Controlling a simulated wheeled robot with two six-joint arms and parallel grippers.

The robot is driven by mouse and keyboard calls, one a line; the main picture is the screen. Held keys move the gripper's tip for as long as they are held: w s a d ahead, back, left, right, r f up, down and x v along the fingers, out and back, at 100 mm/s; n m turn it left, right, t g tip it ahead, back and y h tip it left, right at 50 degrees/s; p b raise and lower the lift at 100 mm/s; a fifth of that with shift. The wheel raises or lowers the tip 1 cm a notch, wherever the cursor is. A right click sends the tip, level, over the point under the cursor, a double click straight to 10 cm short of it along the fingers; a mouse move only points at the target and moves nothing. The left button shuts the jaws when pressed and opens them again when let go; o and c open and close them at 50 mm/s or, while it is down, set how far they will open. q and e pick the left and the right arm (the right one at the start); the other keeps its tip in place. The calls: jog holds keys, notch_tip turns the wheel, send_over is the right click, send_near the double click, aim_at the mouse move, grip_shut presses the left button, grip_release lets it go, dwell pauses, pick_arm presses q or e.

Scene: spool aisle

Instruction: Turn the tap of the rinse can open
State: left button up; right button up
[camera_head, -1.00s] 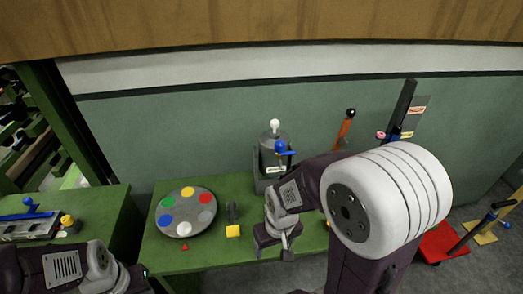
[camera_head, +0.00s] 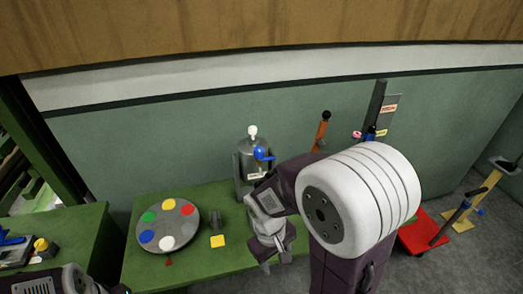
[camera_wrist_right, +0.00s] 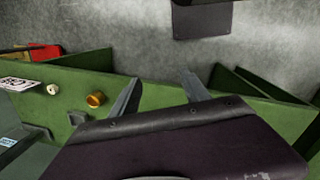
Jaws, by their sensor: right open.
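The rinse can (camera_head: 252,168) is a grey cylinder with a white knob on top, standing at the back of the green table. Its tap has a blue handle (camera_head: 263,154) on the can's front, with a short lever pointing right. My right gripper (camera_head: 277,264) is open and empty, in front of and below the can, apart from the tap. Its two spread fingers (camera_wrist_right: 160,92) also show in the right wrist view, with nothing between them; I cannot make out the can there. My left arm shows at the bottom left, its gripper out of frame.
A round grey palette (camera_head: 168,224) with coloured discs lies left of the can. An orange-handled tool (camera_head: 321,130) stands behind my right arm. A red platform (camera_head: 424,233) is on the right floor.

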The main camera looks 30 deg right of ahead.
jog(key=d+r+n+g+h+p, duration=0.25)
jog(key=d+r+n+h, duration=0.35)
jog(key=d, duration=0.6)
notch_tip(320, 180, up, 14)
jog(key=n+t+h+p, duration=0.9)
jog(key=n+t+h, duration=0.1)
jog(key=n, duration=0.1)
send_over(261, 148)
jog(key=s+d, duration=0.4)
jog(key=s, duration=0.4)
jog(key=w+a+f+n+t+y+p, duration=0.1)
jog(key=a+f+n+p, duration=0.1)
jog(key=a, duration=0.1)
jog(key=w+a+f+n+t+y+p, duration=0.1)
jog(key=a+f+n+t+p, duration=0.1)
jog(key=a+n, duration=0.1)
jog(key=w+a+f+n+t+y+p, duration=0.1)
jog(key=a+f+n+t+y+p, duration=0.1)
jog(key=a+n, duration=0.1)
jog(key=shift+w+a+t, duration=0.2)
jog(key=shift+a+t, duration=0.05)
jog(key=shift+a, duration=0.1)
jog(key=shift+f, duration=0.15)
jog(key=p+x, duration=0.4)
jog(key=x, duration=0.4)
jog(key=shift+w+d, duration=0.15)
jog(key=shift+d, duration=0.15)
jog(key=shift+w+d+f, duration=0.1)
jog(key=shift+w+d, duration=0.1)
jog(key=shift+w, duration=0.05)
